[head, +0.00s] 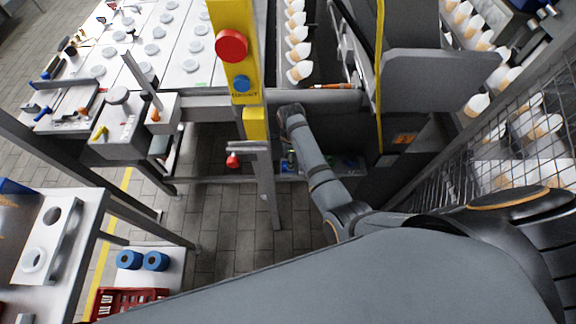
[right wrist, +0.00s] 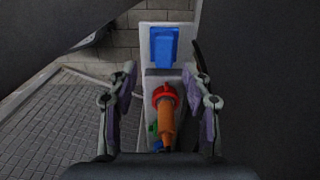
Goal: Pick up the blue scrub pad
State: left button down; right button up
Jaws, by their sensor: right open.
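The blue scrub pad (right wrist: 164,46) is a blue rectangular block at the far end of a narrow pale tray (right wrist: 146,52) in the right wrist view. My right gripper (right wrist: 160,72) is open and empty, with its two fingers apart on either side of the tray. The pad lies ahead of the fingertips, roughly centred between them, and I see no contact. In the head view my right arm reaches in under the grey machine, and its gripper cannot be made out there. My left gripper is in neither view.
An orange-handled tool with a red collar (right wrist: 164,118) lies in the tray's near part, between my fingers. A yellow post (head: 236,60) with a red button stands left of my right arm. A wire mesh guard (head: 500,140) is at the right.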

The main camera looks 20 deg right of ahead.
jog(key=f, duration=0.4)
jog(key=shift+w+a+f, duration=0.25)
jog(key=shift+w+a, duration=0.1)
jog(key=shift+w, duration=0.05)
grip_shut()
